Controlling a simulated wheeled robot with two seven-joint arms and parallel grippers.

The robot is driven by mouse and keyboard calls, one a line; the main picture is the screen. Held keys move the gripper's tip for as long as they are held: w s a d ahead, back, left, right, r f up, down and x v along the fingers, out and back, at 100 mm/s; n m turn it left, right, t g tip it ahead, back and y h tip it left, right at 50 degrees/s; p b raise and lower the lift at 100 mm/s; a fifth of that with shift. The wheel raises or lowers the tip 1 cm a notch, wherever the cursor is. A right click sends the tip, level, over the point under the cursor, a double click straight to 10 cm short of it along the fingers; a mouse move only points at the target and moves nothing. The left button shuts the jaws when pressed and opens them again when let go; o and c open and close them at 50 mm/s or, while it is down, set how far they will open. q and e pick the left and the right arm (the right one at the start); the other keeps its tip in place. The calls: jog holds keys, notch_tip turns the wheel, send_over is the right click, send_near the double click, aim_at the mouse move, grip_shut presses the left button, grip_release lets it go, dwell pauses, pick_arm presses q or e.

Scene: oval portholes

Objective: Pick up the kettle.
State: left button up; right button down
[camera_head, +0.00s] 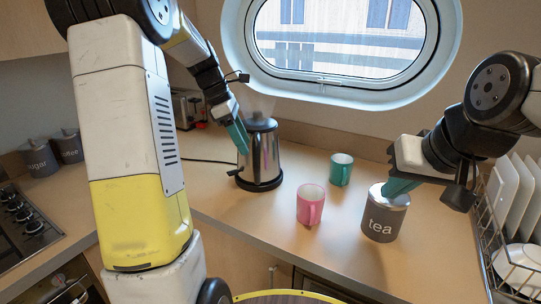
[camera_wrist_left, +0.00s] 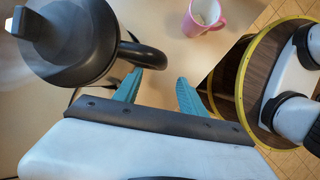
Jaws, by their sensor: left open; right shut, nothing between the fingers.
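The kettle (camera_head: 265,155) is shiny metal with a dark lid and stands upright on its dark base on the counter. My left gripper (camera_head: 239,138) is beside its left side. In the left wrist view the kettle (camera_wrist_left: 65,45) is seen from above, and its black curved handle (camera_wrist_left: 145,55) reaches toward the open teal fingers of my left gripper (camera_wrist_left: 160,82). The handle lies close to the left finger; I cannot tell whether they touch. My right gripper (camera_head: 400,184) is shut and empty, just above the tea canister (camera_head: 384,218) or touching its lid.
A pink mug (camera_head: 310,205) and a green mug (camera_head: 341,169) stand right of the kettle. A dish rack with plates (camera_head: 505,195) is at the right. A hob (camera_head: 22,225) and the sugar (camera_head: 38,157) and coffee (camera_head: 68,146) canisters are at the left.

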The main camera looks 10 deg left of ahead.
aim_at(255, 164)
pick_arm(q)
jog(key=x, duration=0.8)
jog(key=shift+f, duration=0.3)
grip_shut()
dwell(1.0)
jog(key=shift+r, duration=0.1)
